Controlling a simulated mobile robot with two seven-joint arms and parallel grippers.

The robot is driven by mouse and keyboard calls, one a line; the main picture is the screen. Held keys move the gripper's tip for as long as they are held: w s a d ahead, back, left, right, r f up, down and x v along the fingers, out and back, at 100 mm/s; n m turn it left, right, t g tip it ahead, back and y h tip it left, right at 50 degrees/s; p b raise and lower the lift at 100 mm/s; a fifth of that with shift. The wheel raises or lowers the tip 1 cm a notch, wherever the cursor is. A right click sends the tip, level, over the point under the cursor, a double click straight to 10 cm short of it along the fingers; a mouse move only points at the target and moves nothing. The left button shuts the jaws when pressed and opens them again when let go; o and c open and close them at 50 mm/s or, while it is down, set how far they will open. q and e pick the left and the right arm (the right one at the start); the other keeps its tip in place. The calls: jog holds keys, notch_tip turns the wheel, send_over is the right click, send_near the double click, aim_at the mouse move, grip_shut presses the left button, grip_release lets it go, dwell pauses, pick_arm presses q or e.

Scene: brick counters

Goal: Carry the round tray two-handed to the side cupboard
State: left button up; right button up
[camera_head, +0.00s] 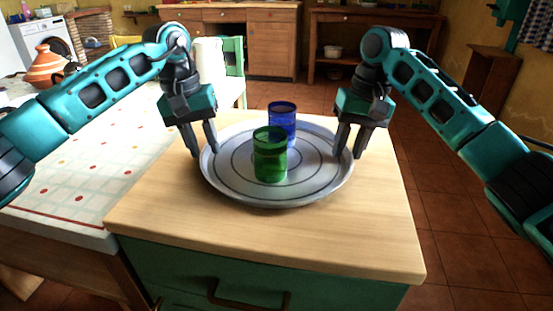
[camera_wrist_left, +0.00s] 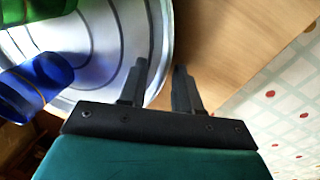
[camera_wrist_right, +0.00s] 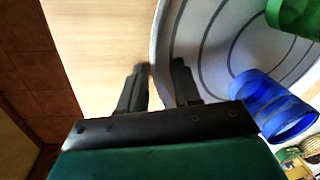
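The round grey metal tray (camera_head: 224,172) lies on the wooden top of a green cabinet. A green glass (camera_head: 269,160) and a blue glass (camera_head: 283,115) stand upright on it, the green one nearer me. My left gripper (camera_head: 204,152) is at the tray's left rim, and my right gripper (camera_head: 348,154) is at its right rim. Both point downward. In the left wrist view the fingers (camera_wrist_left: 158,84) are apart, with the rim in the gap between them. In the right wrist view the fingers (camera_wrist_right: 160,82) are also apart around the rim. No contact with the rim shows clearly.
A table with a dotted cloth (camera_head: 75,165) stands close on the left, with a clay pot (camera_head: 50,68) on it. A wooden cupboard (camera_head: 270,45) and a wooden side table (camera_head: 370,35) stand at the back. Tiled floor (camera_head: 465,200) is open on the right.

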pick_arm(q)
notch_tip(320, 180, up, 11)
jog(key=a, duration=0.2)
pick_arm(e)
notch_tip(320, 180, up, 12)
jog(key=d, duration=0.2)
pick_arm(q)
jog(key=shift+s, duration=0.15)
pick_arm(e)
jog(key=shift+f, duration=0.15)
